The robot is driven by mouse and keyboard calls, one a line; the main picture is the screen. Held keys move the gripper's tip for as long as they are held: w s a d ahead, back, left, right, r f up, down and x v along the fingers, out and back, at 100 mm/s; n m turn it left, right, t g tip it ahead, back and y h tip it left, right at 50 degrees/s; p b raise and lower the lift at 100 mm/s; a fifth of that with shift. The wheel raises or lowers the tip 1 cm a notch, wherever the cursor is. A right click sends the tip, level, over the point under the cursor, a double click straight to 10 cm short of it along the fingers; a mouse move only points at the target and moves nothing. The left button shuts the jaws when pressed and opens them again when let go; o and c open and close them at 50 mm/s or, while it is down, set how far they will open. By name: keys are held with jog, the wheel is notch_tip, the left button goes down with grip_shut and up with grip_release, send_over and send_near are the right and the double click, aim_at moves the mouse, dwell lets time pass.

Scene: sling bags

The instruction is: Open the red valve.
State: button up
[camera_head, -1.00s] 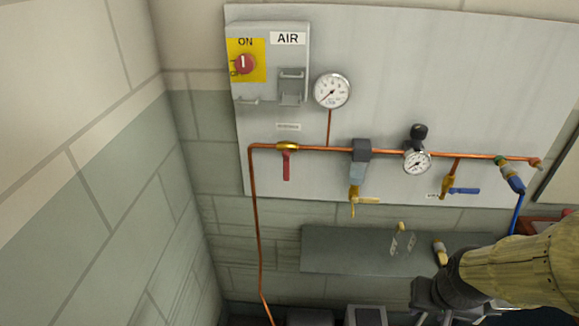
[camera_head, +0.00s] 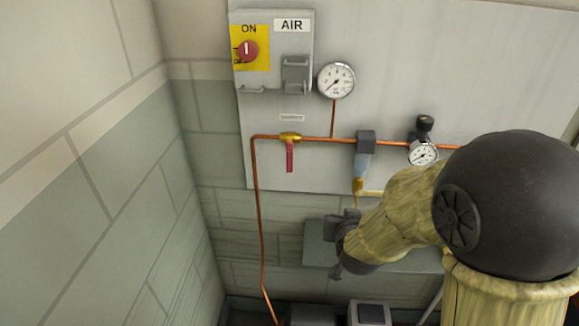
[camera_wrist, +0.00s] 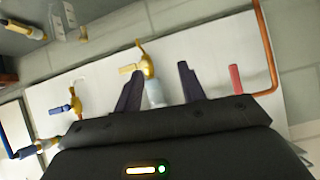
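The red valve handle (camera_head: 290,156) hangs straight down from a brass valve body (camera_head: 290,137) on the horizontal copper pipe. In the wrist view the red handle (camera_wrist: 235,78) shows to the right of my fingers, beside the copper pipe. My gripper (camera_head: 338,243) is below and to the right of the red handle in the head view, apart from it. In the wrist view my gripper (camera_wrist: 159,70) has its two dark fingers spread, with nothing held between them.
A grey control box (camera_head: 297,42) with a red knob (camera_head: 247,50) is above the valve. Gauges (camera_head: 337,80), a filter (camera_head: 364,160) and a yellow-handled tap (camera_wrist: 146,66) sit along the pipe. A blue handle (camera_wrist: 60,109) is further off. A grey shelf (camera_head: 320,245) lies behind my gripper.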

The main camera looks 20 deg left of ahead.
aim_at(290, 164)
jog(key=s+a+r+t, duration=0.1)
jog(key=a+t, duration=0.2)
jog(key=a, duration=0.4)
jog(key=s+a+r+t+y+b, duration=0.1)
jog(key=s+a+r+t, duration=0.1)
jog(key=a, duration=0.5)
jog(key=shift+s+a+n+t, duration=0.25)
jog(key=shift+n+t, duration=0.15)
jog(key=shift+t, duration=0.5)
jog(key=shift+w+r, duration=0.15)
jog(key=p+x, duration=0.2)
jog(key=x, duration=0.6)
jog(key=p+x, duration=0.2)
jog(key=x, duration=0.7)
jog(key=shift+w+a, duration=0.15)
jog(key=shift+a, duration=0.1)
grip_shut()
